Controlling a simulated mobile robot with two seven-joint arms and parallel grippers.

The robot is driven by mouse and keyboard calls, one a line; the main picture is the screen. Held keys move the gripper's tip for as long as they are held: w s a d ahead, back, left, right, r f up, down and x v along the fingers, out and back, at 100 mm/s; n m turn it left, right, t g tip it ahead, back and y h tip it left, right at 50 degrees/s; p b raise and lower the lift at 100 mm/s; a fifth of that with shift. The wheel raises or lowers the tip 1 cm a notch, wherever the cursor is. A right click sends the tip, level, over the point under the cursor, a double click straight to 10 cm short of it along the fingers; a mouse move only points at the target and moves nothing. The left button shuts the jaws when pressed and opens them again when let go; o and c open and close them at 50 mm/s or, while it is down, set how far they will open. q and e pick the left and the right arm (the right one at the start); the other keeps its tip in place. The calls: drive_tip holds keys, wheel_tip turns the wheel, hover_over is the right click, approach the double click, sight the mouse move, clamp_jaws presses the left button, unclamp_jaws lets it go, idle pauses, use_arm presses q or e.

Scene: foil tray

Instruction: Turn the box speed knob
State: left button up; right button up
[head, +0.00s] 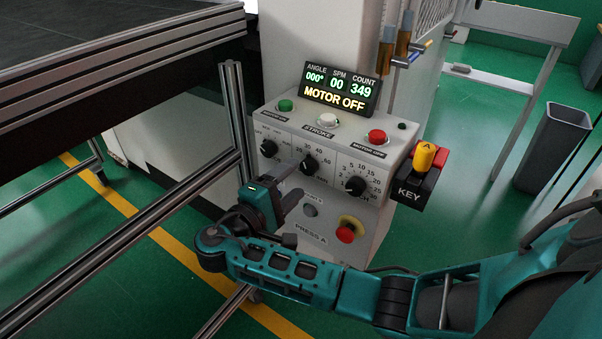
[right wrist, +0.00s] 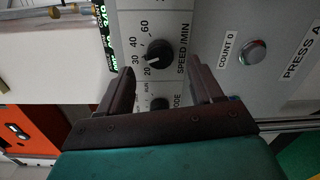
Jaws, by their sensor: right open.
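The box speed knob (head: 309,165) is a black round knob, the middle one of three on the front of the light grey control box (head: 335,235). In the right wrist view the knob (right wrist: 157,52) shows beside the label "SPEED /MIN" and a printed number scale. My right gripper (head: 299,178) is open and empty in front of the panel, close to the knob and a little below it. In the right wrist view the knob shows beyond and between the two fingertips (right wrist: 161,76), and no contact is visible. My left gripper is not in view.
Mode knob (head: 268,148) and right knob (head: 355,185) flank the speed knob. A display (head: 341,89) reads "MOTOR OFF". A red button with yellow collar (head: 346,231) sits lower right; a key switch (head: 415,180) projects right. A metal frame post (head: 236,115) stands close left.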

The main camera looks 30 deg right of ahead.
drive_tip(key=v, duration=0.8)
drive_tip(key=shift+a, duration=0.2)
drive_tip(key=shift+s, duration=0.1)
